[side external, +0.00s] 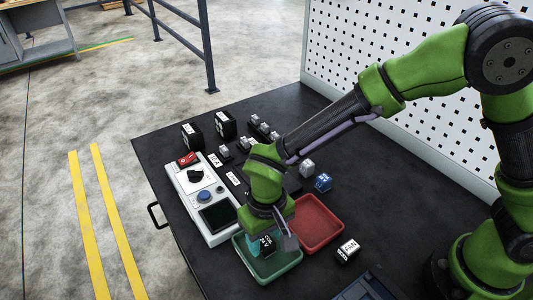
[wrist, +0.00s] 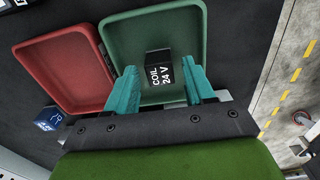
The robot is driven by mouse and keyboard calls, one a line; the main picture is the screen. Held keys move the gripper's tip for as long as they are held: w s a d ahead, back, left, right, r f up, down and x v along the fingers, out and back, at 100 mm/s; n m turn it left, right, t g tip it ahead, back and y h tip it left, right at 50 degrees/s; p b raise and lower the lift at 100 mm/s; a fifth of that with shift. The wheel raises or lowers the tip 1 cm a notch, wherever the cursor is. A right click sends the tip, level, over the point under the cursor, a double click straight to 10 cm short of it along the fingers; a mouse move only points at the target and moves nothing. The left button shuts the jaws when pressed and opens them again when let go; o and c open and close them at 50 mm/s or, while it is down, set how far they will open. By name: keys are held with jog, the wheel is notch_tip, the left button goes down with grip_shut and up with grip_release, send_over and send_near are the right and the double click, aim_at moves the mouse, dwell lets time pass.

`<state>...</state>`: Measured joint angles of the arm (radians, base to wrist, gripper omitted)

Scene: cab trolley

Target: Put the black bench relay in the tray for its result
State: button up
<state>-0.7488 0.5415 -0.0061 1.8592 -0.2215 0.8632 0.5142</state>
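The black bench relay (wrist: 158,57), with a white "COIL 24 V" label, is in the green tray (wrist: 118,30). In the side view the relay (side external: 267,241) shows low over the tray's floor, below my wrist. My gripper (wrist: 160,82) is open, its teal fingers on either side of the relay with small gaps showing in the wrist view. I cannot tell exactly how the relay's underside meets the tray. The red tray (side external: 318,222) is empty and stands beside the green tray (side external: 238,240). The white tester (side external: 208,195) has a dark screen, a black knob and a blue button.
A black "FAN" block (side external: 347,251) lies right of the trays. A blue block (side external: 323,182) and a grey one (side external: 307,168) stand behind the red tray. Two black blocks (side external: 226,124) and several small parts stand at the back. A perforated panel (side external: 400,60) borders the bench.

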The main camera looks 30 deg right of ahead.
aim_at(267, 240)
notch_tip(267, 240, up, 12)
jog(key=d+r+m+t+y, duration=0.25)
jog(key=d+r, duration=0.55)
jog(key=d, duration=0.6)
jog(key=s+d+r+m+t, duration=0.1)
jog(key=s+d+t, duration=0.3)
jog(key=d, duration=0.6)
jog(key=shift+s+d+r+t, duration=0.35)
jog(key=shift+s+d, duration=0.05)
jog(key=shift+s, duration=1)
jog(key=shift+m+h, duration=0.25)
